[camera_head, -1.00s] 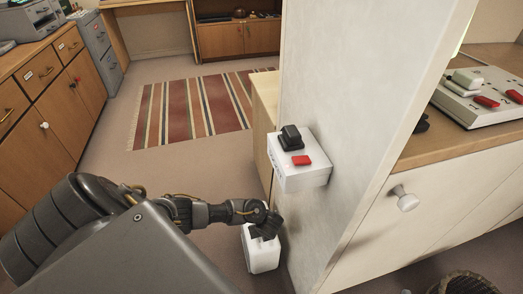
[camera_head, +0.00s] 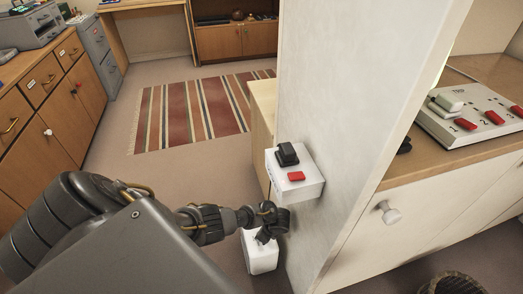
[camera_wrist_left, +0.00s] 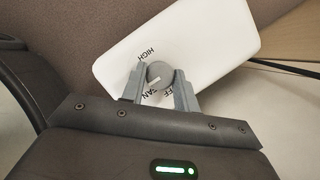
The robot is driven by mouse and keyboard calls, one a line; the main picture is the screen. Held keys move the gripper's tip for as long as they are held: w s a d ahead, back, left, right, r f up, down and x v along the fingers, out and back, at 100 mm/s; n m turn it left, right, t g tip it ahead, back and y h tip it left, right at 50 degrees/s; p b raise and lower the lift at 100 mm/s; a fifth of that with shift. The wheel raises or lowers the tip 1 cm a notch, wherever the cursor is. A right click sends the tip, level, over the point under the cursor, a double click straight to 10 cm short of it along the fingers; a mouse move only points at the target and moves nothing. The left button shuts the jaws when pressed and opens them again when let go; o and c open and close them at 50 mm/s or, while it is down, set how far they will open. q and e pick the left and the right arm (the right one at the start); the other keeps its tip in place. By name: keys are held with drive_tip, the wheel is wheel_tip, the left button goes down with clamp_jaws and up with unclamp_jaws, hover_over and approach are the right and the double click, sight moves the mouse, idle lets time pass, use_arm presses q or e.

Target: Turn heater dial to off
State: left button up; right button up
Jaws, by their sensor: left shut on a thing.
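The heater (camera_head: 262,256) is a white box low beside the white wall panel in the head view. In the left wrist view its white top (camera_wrist_left: 215,40) fills the upper middle, with a round grey dial (camera_wrist_left: 159,75). The lettering HIGH, FAN and a partly covered word ending in FF stands around the dial. A pale pointer mark on the dial points toward the lower left, near FAN. My left gripper (camera_wrist_left: 160,88) is shut on the dial, one finger on each side. In the head view my left gripper (camera_head: 268,234) is over the heater. My right gripper is not in view.
A white wall box (camera_head: 294,175) with a black plug and a red switch sits on the panel above my left gripper. A basket (camera_head: 452,284) stands at lower right. The carpet around the striped rug is clear.

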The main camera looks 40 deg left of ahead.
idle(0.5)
use_arm(q)
drive_tip(key=o, duration=1)
drive_tip(key=shift+r, duration=0.1)
